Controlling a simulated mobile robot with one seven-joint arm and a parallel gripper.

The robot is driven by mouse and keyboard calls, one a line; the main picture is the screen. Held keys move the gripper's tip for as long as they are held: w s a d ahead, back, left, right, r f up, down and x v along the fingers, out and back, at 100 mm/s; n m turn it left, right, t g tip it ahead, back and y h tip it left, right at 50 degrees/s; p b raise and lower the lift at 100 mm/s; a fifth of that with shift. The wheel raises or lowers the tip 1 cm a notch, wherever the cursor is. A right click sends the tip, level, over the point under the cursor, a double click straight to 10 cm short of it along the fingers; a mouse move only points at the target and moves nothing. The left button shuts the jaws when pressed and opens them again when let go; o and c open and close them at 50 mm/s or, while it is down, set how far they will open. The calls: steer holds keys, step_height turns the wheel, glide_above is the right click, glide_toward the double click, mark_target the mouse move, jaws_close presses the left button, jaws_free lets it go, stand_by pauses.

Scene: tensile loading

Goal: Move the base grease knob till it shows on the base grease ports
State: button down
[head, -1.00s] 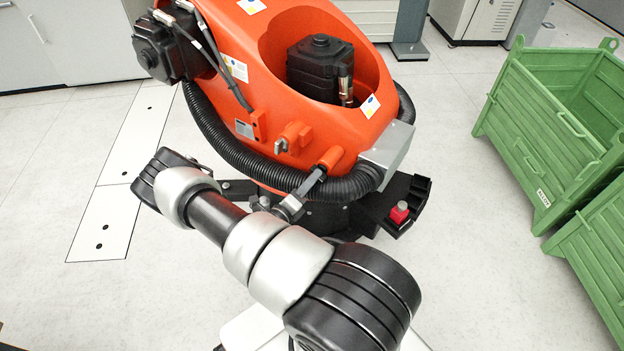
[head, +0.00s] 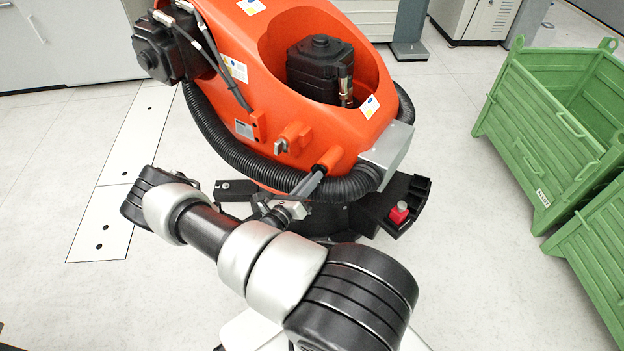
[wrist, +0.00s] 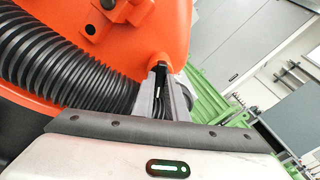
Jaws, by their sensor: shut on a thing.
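The base grease knob seems to be at the lower orange boss (head: 330,159) on the orange robot's side; the knob itself is hidden between my fingertips. My gripper (head: 318,172) is shut on it, its fingers pointing up and right to the boss. In the wrist view, the two fingers of my gripper (wrist: 163,72) run up to the same orange boss (wrist: 163,60), close together. I cannot make out the ports or any marking at the knob.
A black corrugated hose (head: 240,150) passes close by my fingers, with a grey box (head: 387,155) to the right. Green crates (head: 550,130) stand at the right.

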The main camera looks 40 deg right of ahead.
stand_by(0.5)
steer(key=c, duration=2)
jaws_free()
steer(key=shift+c, duration=0.2)
steer(key=shift+a, duration=0.1)
steer(key=p+v, duration=0.1)
steer(key=v, duration=1.6)
steer(key=shift+a+p, duration=0.15)
steer(key=shift+p, duration=0.2)
steer(key=shift+s, duration=0.1)
